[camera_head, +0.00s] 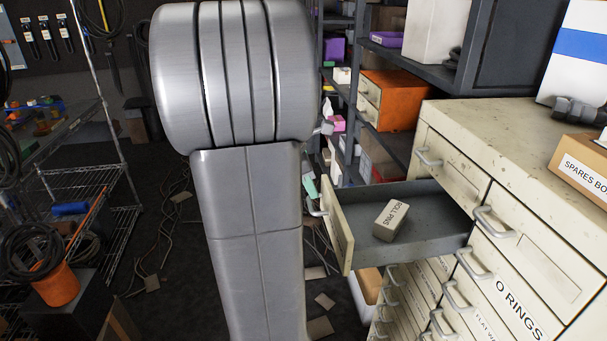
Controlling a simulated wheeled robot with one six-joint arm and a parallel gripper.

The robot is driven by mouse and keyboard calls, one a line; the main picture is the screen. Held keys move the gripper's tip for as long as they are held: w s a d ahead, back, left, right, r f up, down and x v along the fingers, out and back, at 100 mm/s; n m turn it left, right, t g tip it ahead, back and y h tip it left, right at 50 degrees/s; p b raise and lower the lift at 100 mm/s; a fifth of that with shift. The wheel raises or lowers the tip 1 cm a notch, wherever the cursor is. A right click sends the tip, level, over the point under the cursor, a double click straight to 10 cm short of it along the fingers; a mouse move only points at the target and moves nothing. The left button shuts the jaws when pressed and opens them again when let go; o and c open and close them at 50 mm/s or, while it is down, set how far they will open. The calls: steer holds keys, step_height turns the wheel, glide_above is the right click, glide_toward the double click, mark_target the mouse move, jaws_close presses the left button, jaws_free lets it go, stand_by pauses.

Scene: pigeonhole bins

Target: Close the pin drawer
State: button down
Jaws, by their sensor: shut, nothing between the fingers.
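The pin drawer (343,225) is pulled well out of the cream cabinet (437,119), towards the left. Its front panel faces left, with a light metal handle (315,207) at its edge. Inside the grey drawer lies a small box (391,220) labelled "ROLL PINS", with bare drawer floor around it. My large silver arm fills the middle of the view, just left of the drawer front. My gripper cannot be made out; the arm may hide it. I cannot tell whether any part of my arm touches the drawer.
Several other cabinet drawers, one labelled "O RINGS" (518,308), look shut, with protruding handles. A "SPARES BOX" (583,170) stands on top. Shelves with an orange drawer box (394,100) stand behind. A wire rack (75,135) is at left. Cables and scraps litter the dark floor.

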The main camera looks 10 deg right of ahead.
steer(key=shift+d+f, duration=0.25)
steer(key=shift+f, duration=0.3)
steer(key=shift+d, duration=0.1)
steer(key=d+p, duration=0.2)
steer(key=d, duration=0.5)
steer(key=d+p, duration=0.3)
steer(key=d, duration=0.4)
steer(key=d+p, duration=0.2)
steer(key=d, duration=0.5)
steer(key=shift+w+d, duration=0.15)
steer(key=shift+w, duration=0.25)
